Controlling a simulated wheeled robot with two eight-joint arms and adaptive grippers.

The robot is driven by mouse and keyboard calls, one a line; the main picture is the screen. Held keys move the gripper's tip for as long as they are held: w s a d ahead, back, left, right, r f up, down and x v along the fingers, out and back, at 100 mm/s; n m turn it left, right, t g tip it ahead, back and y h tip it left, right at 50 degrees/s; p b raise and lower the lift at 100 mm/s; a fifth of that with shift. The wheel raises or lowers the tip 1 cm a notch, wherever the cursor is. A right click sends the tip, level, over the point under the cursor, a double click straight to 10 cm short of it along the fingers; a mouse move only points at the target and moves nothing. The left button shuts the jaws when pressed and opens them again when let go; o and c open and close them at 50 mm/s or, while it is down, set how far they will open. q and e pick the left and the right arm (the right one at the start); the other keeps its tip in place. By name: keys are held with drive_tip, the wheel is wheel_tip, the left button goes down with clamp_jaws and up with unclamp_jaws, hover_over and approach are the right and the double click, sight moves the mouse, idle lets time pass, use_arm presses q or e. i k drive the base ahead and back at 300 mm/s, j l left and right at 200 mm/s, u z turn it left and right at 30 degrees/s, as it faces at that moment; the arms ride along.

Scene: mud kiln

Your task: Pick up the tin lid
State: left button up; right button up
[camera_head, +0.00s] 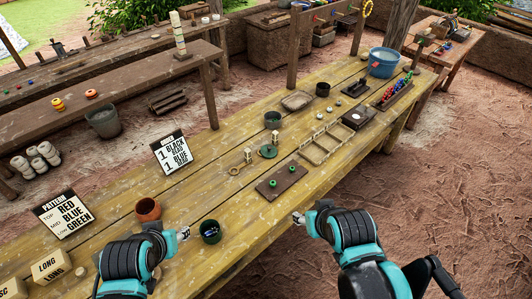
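A flat round dark green disc (268,152), which looks like the tin lid, lies on the wooden table beside small pale blocks (248,156). A dark green tin (272,119) stands behind it, and another dark green tin (210,232) stands at the near edge. My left gripper (186,234) is just left of the near tin, well short of the disc. My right gripper (296,217) is by the near table edge, in front of a dark board (281,181) with two green rings. Both grippers are too small in view to tell if they are open.
A clay pot (148,210) stands left of the near tin. Sign cards (171,153) stand at the left. A wooden divided frame (326,145) lies right of the disc. A shallow tray (297,100) and a blue bucket (383,62) are farther back.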

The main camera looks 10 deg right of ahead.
sight(268, 151)
drive_tip(key=i+l+u, duration=0.15)
drive_tip(key=l+u, duration=0.2)
drive_tip(key=l, duration=0.2)
drive_tip(key=i+l+u, duration=0.1)
drive_tip(key=l+u, duration=0.25)
drive_tip(key=l, duration=0.25)
drive_tip(key=l+u, duration=0.35)
drive_tip(key=l, duration=0.25)
